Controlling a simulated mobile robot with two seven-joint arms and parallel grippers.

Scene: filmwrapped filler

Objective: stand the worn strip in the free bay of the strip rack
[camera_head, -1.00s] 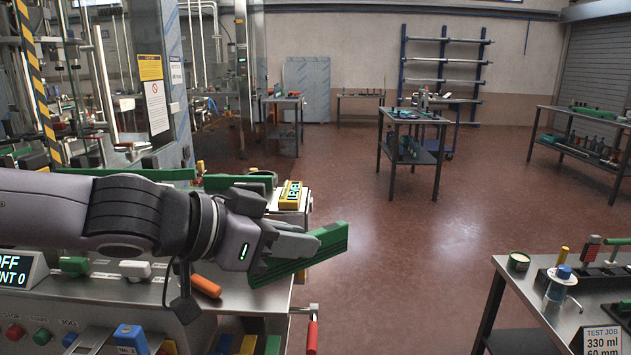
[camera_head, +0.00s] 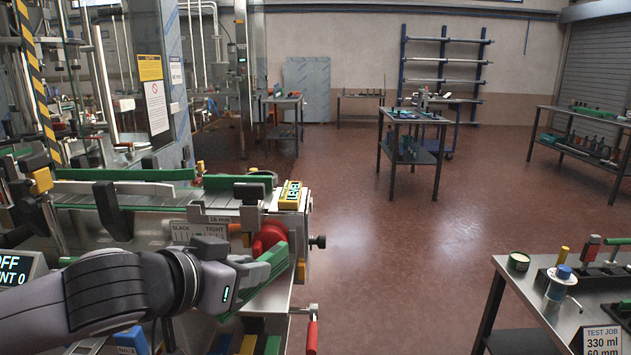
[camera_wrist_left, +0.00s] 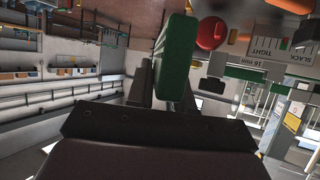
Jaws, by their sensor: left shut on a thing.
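My left gripper (camera_head: 258,274) is shut on a green strip (camera_head: 274,263), which I take to be the worn strip. It is held tilted at the front right end of the machine, its upper end close to a red round part. In the left wrist view the strip (camera_wrist_left: 180,60) stands between the fingers of the gripper (camera_wrist_left: 163,85). I cannot pick out the strip rack for sure. Upright blue, yellow and green pieces (camera_head: 247,346) show at the bottom edge, partly cut off, and no bay can be made out. My right gripper is not in view.
The machine's conveyor (camera_head: 140,200) with green guide strips lies behind my left arm. A red-handled lever (camera_head: 312,335) and a black knob (camera_head: 318,241) stick out at its right. A steel table (camera_head: 530,300) with tools stands at the right; open floor (camera_head: 400,260) lies between.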

